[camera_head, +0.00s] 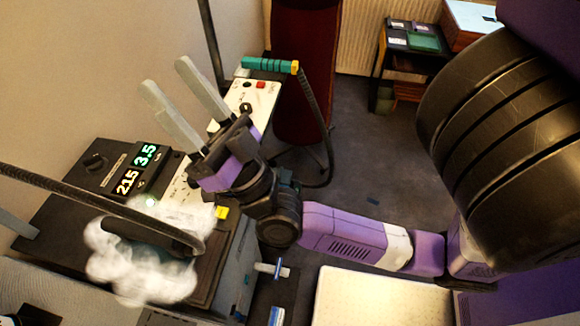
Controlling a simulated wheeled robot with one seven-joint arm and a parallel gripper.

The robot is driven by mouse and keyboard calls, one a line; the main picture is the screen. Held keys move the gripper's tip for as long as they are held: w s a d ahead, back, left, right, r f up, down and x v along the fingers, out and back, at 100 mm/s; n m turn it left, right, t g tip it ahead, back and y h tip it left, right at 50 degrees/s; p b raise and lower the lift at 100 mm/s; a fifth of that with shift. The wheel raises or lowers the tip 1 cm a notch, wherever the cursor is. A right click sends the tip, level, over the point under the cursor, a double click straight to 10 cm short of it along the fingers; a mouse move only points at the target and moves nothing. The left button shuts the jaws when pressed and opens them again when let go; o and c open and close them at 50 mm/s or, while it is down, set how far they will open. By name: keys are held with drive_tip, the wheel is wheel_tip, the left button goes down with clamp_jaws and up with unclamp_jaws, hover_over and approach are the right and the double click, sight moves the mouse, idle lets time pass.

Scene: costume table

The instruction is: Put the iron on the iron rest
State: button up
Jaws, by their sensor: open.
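A teal ribbed handle (266,65) with a yellow end and a dark cable lies across the far end of a white panel with a red button. It looks like the handle of the iron, but its sole is not clear to see. White steam (145,265) rises around a dark shape on the near left of the table, and I cannot tell what that shape is. I cannot make out the iron rest for certain. My gripper (165,78) is open and empty, its pale fingers pointing up and left. In the picture it lies left of the teal handle and overlaps the white panel.
A black control unit (110,170) with lit digits stands at the left, by the wall. A dark hose (90,203) crosses the table's near left. A dark red upright form (305,70) stands behind. A small shelf (410,55) is at the back right. Open floor lies between.

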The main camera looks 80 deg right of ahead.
drive_tip(key=s+a+f+n+g+y, duration=0.2)
drive_tip(key=s+a+f+g+y, duration=0.1)
drive_tip(key=f, duration=0.5)
drive_tip(key=s+a+f+n+g+y, duration=0.2)
drive_tip(key=s+a+f+g+y, duration=0.1)
drive_tip(key=s+f, duration=0.5)
drive_tip(key=s+a+f+n+g+y, duration=0.2)
drive_tip(key=s+a+f+g+y, duration=0.1)
drive_tip(key=f, duration=0.6)
drive_tip(key=s+a+g, duration=0.1)
drive_tip(key=s+g, duration=0.1)
drive_tip(key=g, duration=0.1)
drive_tip(key=shift+s+a+f+g, duration=0.2)
drive_tip(key=shift+a+f+g, duration=0.1)
drive_tip(key=shift+f+g, duration=0.1)
